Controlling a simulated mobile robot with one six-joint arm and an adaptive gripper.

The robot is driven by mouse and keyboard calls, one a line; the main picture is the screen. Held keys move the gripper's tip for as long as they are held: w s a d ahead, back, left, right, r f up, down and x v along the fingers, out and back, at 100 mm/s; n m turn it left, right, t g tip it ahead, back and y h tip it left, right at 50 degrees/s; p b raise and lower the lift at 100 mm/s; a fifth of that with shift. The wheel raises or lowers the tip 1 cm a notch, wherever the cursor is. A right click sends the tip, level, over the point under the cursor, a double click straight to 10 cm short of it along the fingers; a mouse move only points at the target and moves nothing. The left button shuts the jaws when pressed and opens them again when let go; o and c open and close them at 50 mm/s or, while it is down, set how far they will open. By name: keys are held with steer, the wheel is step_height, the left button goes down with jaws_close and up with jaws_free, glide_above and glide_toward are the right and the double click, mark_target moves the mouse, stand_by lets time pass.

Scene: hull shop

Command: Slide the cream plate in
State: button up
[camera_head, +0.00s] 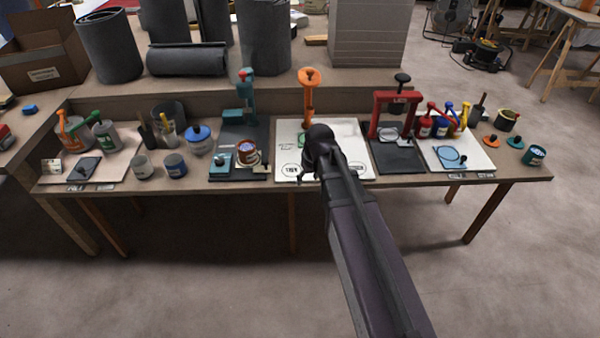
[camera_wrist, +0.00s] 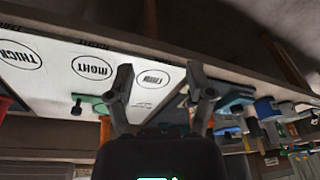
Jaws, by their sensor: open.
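A pale cream-white board (camera_head: 345,135) lies in the middle of the bench, with ringed labels along its front edge. In the wrist view, which looks upside down, the board (camera_wrist: 50,75) shows ovals, two reading THICK and RIGHT, and a third label between my fingers. A small green piece with a dark knob (camera_wrist: 90,103) lies on it. An orange upright tool (camera_head: 309,92) stands at its back. I cannot tell which pale piece is the cream plate. My gripper (camera_wrist: 158,72) is open, with nothing visible between its fingers; in the head view it is over the board, partly hidden by my arm.
A teal press (camera_head: 245,100) stands left of the board, beside an open brown-rimmed can (camera_head: 247,153). Cups and pots crowd the left. Floor in front is clear.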

steer(key=shift+s+d+f, duration=0.4)
steer(key=shift+s+d, duration=0.05)
steer(key=shift+s, duration=0.05)
steer(key=shift+r, duration=0.1)
steer(key=n+t+y+p, duration=0.1)
steer(key=n+y+p, duration=0.1)
steer(key=n+p, duration=0.35)
glide_toward(265, 160)
step_height(265, 160, up, 4)
steer(key=s+d+m+p, duration=0.1)
steer(key=s+m+p, duration=0.1)
steer(key=shift+w+t, duration=0.1)
steer(key=shift+t, duration=0.2)
steer(key=shift+f+b, duration=0.3)
steer(key=shift+b, duration=0.1)
steer(key=b+x, duration=1.2)
steer(key=x, duration=0.1)
steer(key=shift+d+f, duration=0.1)
steer(key=shift+f, duration=0.15)
steer(key=shift+c, duration=0.2)
jaws_close()
